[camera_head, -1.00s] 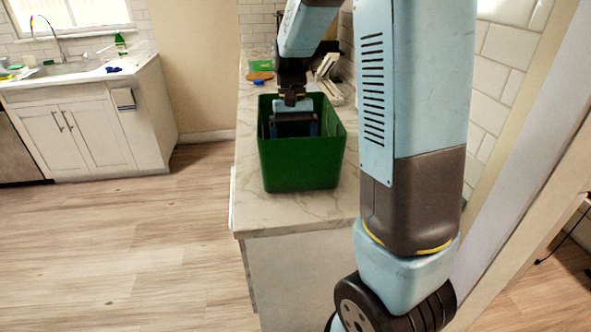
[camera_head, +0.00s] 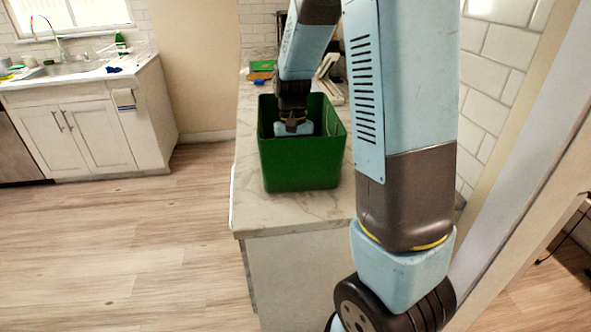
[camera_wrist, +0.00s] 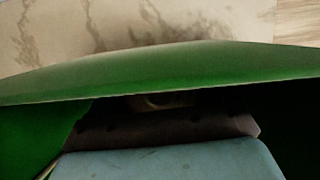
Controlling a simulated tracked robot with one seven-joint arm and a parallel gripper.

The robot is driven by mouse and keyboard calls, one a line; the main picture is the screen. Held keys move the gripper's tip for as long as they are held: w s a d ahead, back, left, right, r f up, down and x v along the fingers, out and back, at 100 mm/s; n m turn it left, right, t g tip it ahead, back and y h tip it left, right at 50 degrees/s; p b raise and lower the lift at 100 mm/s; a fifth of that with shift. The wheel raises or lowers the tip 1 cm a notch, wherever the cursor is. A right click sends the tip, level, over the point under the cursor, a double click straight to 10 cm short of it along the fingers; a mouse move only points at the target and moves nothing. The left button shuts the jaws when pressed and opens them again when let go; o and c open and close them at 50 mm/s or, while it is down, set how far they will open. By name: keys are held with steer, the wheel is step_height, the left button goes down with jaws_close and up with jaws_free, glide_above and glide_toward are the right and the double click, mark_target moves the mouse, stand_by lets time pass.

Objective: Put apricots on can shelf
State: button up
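A green bin (camera_head: 300,163) stands on the marble counter. My gripper (camera_head: 293,128) reaches down into it; its fingers are hidden behind the bin's front wall, so I cannot tell whether they are open, shut or holding anything. In the wrist view the bin's green rim (camera_wrist: 160,75) crosses the picture, with part of my gripper (camera_wrist: 165,130) below it. A small pale rounded shape (camera_wrist: 160,101) shows dimly in the shadow inside the bin; I cannot tell what it is. I cannot make out apricots or a can shelf.
The marble counter (camera_head: 290,215) has bare room in front of the bin. A green item (camera_head: 263,66) and an orange-brown item (camera_head: 259,76) lie behind the bin. A sink counter (camera_head: 90,75) is at the far left. The wood floor (camera_head: 120,250) is clear.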

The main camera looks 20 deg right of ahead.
steer(key=c, duration=1.1)
step_height(320, 180, up, 28)
steer(key=shift+s+d+r, duration=0.1)
steer(key=shift+c, duration=0.2)
